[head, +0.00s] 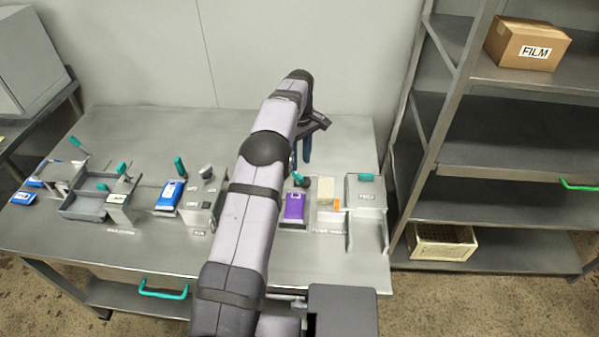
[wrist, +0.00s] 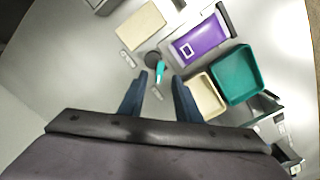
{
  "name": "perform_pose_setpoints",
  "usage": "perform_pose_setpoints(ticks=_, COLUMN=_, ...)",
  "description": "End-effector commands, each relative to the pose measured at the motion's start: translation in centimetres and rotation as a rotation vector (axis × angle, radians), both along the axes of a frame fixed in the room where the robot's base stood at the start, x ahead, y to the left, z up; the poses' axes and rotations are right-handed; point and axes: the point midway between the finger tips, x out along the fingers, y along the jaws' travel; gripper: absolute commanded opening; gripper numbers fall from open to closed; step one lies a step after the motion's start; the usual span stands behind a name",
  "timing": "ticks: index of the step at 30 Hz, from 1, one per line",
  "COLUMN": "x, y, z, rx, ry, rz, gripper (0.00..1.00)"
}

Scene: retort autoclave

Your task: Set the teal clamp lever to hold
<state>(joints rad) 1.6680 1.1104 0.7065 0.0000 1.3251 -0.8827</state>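A short teal lever (wrist: 160,72) on a round black pivot (wrist: 152,59) lies between my fingertips as seen in the wrist view. I cannot tell the gap between fingertips and lever. Small labels by the lever (wrist: 157,93) are unreadable.
A purple pouch (wrist: 188,49) and a cream block (wrist: 140,25) lie near the lever. Teal (wrist: 238,72) and cream (wrist: 205,97) trays show close by. Other teal levers (head: 180,166) stand on fixtures at left. The back of the metal table (head: 190,125) is clear.

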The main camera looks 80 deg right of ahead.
Motion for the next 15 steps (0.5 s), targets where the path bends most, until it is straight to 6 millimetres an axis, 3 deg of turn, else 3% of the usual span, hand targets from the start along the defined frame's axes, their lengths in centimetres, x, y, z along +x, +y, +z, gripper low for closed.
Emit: perform_pose_setpoints(ticks=15, x=0.1, y=0.1, z=-5.8, rx=0.001, ry=0.000, rz=0.000, gripper=0.30)
